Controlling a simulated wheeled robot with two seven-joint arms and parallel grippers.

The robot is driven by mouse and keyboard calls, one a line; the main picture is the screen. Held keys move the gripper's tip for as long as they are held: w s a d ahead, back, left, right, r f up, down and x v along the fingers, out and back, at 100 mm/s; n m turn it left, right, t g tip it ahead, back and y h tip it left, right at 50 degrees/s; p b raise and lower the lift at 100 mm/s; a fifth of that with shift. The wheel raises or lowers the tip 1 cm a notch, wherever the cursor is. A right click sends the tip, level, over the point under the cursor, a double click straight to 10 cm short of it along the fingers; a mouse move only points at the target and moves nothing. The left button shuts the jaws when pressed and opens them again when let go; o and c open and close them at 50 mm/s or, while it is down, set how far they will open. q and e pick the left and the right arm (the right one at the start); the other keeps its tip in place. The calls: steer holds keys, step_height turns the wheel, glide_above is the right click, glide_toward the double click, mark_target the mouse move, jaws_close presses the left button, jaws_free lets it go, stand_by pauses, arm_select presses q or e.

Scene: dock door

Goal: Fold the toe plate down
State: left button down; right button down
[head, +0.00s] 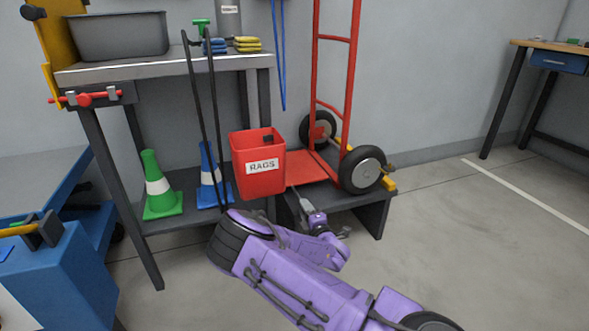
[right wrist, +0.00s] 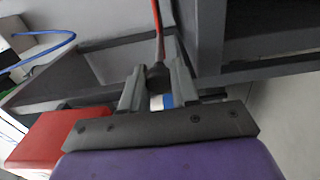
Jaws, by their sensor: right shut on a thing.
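The red hand truck (head: 350,75) stands upright on a low dark platform (head: 375,214) against the wall. Its red toe plate (head: 307,168) extends forward from the base and looks about level, close over the platform; the rags bin hides its left part. My right gripper (head: 305,207) is low at the platform's front, below the plate's front edge. In the right wrist view it (right wrist: 158,82) is shut on a dark piece (right wrist: 157,72) with a thin red strip above it, likely the plate's edge seen edge-on. My left gripper is out of view.
A red rags bin (head: 258,170) is close left of my right gripper. Green (head: 161,190) and blue (head: 209,180) cones stand on the shelf further left. A blue cabinet (head: 60,280) is at the left front. Floor at right (head: 480,240) is clear.

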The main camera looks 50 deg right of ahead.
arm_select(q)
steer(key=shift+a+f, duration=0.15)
arm_select(e)
steer(key=shift+s+d+f, duration=0.1)
steer(key=shift+s+f, duration=0.05)
steer(key=shift+s, duration=0.05)
steer(key=c, duration=0.9)
jaws_free()
steer(key=shift+s, duration=0.1)
arm_select(q)
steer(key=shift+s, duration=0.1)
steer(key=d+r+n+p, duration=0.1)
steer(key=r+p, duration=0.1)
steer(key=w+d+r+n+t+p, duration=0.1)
steer(key=p, duration=0.1)
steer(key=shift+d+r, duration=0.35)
arm_select(e)
steer(key=v, duration=1)
steer(key=shift+a, duration=0.25)
